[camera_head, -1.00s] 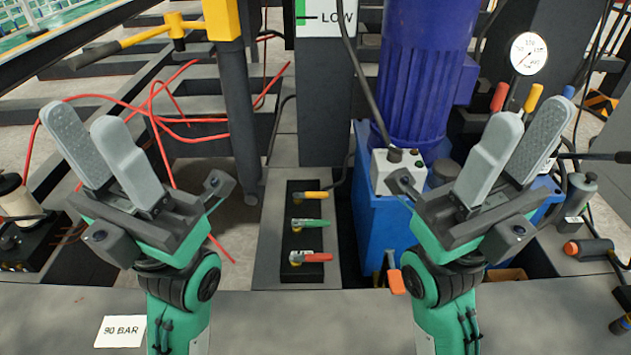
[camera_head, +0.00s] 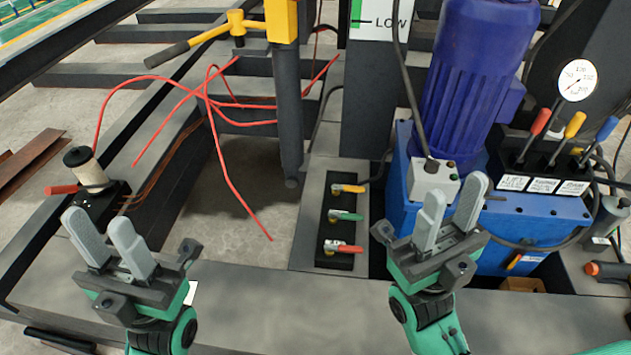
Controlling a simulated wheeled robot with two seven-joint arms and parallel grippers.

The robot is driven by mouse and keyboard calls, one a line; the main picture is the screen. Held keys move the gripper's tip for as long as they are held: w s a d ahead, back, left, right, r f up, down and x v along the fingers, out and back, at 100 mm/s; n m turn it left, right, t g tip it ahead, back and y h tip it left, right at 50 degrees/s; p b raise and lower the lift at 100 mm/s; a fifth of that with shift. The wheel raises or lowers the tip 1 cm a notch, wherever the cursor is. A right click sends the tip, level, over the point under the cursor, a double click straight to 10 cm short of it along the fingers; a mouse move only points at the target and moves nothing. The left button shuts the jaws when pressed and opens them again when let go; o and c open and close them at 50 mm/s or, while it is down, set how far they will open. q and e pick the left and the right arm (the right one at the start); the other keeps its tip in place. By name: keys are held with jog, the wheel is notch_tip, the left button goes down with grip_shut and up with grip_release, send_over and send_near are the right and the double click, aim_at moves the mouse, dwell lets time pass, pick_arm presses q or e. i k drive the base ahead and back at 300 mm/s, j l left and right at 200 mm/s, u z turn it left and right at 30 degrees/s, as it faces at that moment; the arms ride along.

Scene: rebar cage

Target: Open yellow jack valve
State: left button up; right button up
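A small black panel (camera_head: 341,261) stands near the middle with three valves in a row. The yellow-handled valve (camera_head: 348,189) is the farthest, and its handle points to the right. Below it are a green-handled valve (camera_head: 346,216) and a red-handled valve (camera_head: 343,248), also with handles pointing right. My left gripper (camera_head: 97,222) is open and empty, well left of the panel. My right gripper (camera_head: 455,188) is open and empty, right of the panel and in front of the blue unit. Neither gripper touches a valve.
A blue hydraulic unit (camera_head: 403,205) with a motor (camera_head: 475,85), pressure gauge (camera_head: 577,80) and three coloured levers (camera_head: 555,138) stands at right. Red hoses (camera_head: 232,185) lie at left. Space above the panel looks clear.

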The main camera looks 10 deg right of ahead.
aim_at(346, 188)
jog(key=l+u, duration=0.2)
jog(key=u, duration=0.2)
jog(key=k+l+u, duration=0.1)
jog(key=u, duration=0.35)
jog(key=k+l+u, duration=0.1)
jog(key=u, duration=0.3)
jog(key=k+l, duration=0.15)
jog(key=l, duration=0.1)
